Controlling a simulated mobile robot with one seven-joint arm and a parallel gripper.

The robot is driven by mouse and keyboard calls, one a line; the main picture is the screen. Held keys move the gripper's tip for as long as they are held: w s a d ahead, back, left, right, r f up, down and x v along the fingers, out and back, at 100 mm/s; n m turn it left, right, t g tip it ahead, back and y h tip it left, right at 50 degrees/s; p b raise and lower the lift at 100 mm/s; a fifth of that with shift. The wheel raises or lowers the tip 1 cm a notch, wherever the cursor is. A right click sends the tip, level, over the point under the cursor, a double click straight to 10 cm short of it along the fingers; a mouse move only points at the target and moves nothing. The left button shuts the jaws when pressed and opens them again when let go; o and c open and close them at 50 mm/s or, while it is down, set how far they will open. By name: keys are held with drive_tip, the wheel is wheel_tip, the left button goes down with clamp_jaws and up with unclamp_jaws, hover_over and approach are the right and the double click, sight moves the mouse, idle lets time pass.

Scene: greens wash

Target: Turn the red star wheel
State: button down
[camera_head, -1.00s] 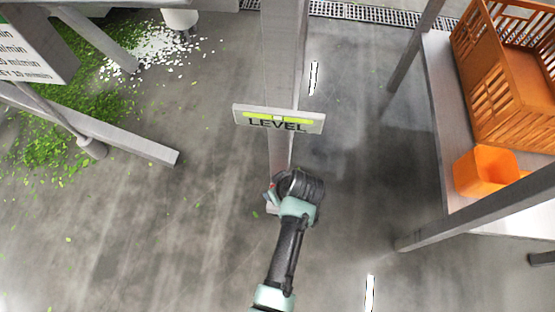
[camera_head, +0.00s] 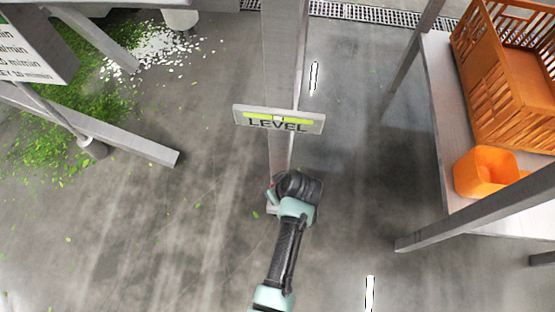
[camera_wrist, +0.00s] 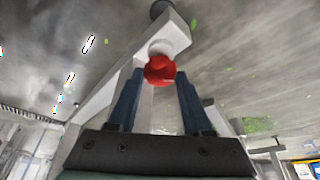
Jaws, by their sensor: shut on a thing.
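The red star wheel (camera_wrist: 159,69) sits at the end of a pale post in the wrist view. It shows between the fingertips of my gripper (camera_wrist: 158,80), which is shut on it. The wheel's lower side and the exact finger contact are hard to make out. In the head view my gripper (camera_head: 272,193) is at the foot of the grey upright, below a plate marked LEVEL (camera_head: 279,119) with a yellow-green bar. The wheel is mostly hidden there by my wrist.
A table (camera_head: 440,95) on the right carries an orange crate (camera_head: 490,105) and an orange bin (camera_head: 475,175). Grey legs and a slanted beam (camera_head: 120,142) stand at left, near scattered green leaves (camera_head: 45,150). The floor between is mostly clear.

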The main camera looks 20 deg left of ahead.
drive_tip(key=shift+r+p, duration=0.1)
drive_tip(key=shift+p, duration=0.2)
drive_tip(key=m+h+p, duration=0.1)
drive_tip(key=m+p, duration=0.2)
drive_tip(key=shift+s+r+t, duration=0.1)
drive_tip(key=shift+t, duration=0.3)
drive_tip(key=shift+a+f+m+t+h+p, duration=0.15)
drive_tip(key=shift+m+h+p, duration=0.25)
drive_tip(key=shift+m+p, duration=0.6)
drive_tip(key=shift+f+m+t+h+p, duration=0.1)
drive_tip(key=shift+m+t+h+p, duration=0.25)
drive_tip(key=shift+m+p, duration=0.65)
drive_tip(key=shift+m+b, duration=0.3)
drive_tip(key=shift+m, duration=0.1)
drive_tip(key=c, duration=0.6)
unclamp_jaws()
drive_tip(key=shift+r, duration=0.1)
